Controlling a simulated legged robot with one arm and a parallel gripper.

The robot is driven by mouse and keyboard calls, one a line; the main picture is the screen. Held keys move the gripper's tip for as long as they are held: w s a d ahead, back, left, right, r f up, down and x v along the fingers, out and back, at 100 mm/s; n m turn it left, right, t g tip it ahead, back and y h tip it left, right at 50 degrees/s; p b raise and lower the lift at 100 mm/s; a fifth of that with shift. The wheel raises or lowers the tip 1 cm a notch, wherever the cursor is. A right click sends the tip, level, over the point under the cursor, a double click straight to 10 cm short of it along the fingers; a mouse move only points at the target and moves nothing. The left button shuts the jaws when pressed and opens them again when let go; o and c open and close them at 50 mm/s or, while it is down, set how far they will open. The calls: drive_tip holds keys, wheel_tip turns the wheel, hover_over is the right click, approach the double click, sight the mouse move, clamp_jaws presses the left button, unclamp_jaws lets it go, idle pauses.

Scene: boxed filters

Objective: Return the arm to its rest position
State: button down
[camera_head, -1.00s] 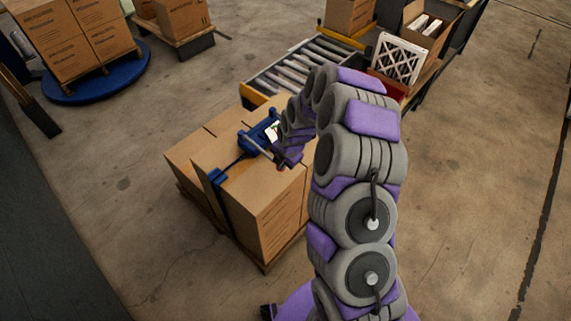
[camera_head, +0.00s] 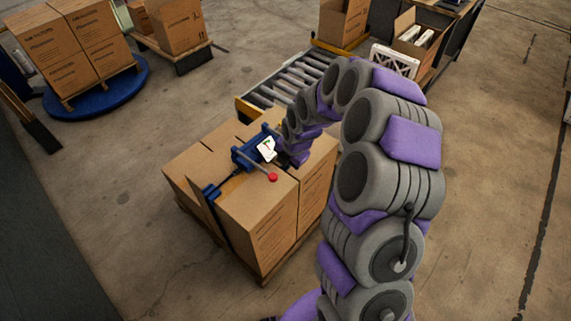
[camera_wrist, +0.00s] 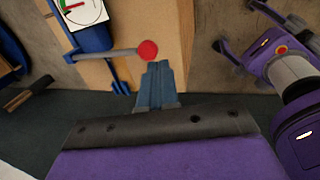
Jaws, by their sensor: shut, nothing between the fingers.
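My gripper (camera_wrist: 160,75) is shut and empty in the wrist view. Its fingertips are close to the red knob (camera_wrist: 147,50) of a lever on a blue strapping tool (camera_head: 250,150). Whether they touch the knob I cannot tell. In the head view my purple and grey arm arches up from the lower right, its end beside the tool's right side; the fingers are hard to make out there. The tool has a white dial and sits on top of stacked cardboard boxes (camera_head: 262,222), with a dark strap running down their front.
The boxes stand on a wooden pallet (camera_head: 263,278). Behind them is a roller conveyor (camera_head: 290,82), with a white-framed filter (camera_head: 394,61) and an open box (camera_head: 418,38) near it. A blue turntable (camera_head: 110,97) bears boxes at the upper left. Floor at right is clear.

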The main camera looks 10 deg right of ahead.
drive_tip(key=s+a+r+m+g, duration=0.2)
drive_tip(key=s+a+r+m, duration=0.2)
drive_tip(key=s+r+m, duration=0.8)
drive_tip(key=s+d+r+m, duration=0.1)
drive_tip(key=s+m, duration=0.3)
drive_tip(key=s, duration=0.4)
drive_tip(key=s+d+r+m+g+h, duration=0.1)
drive_tip(key=s+r+m, duration=0.3)
drive_tip(key=s, duration=0.5)
drive_tip(key=s+d+r+m+g, duration=0.1)
drive_tip(key=s+r+m, duration=0.2)
drive_tip(key=s, duration=0.6)
drive_tip(key=shift+s+d+m+h, duration=0.2)
drive_tip(key=shift+m+h, duration=0.1)
drive_tip(key=shift+m, duration=0.8)
drive_tip(key=shift+a, duration=0.4)
drive_tip(key=shift+d, duration=0.15)
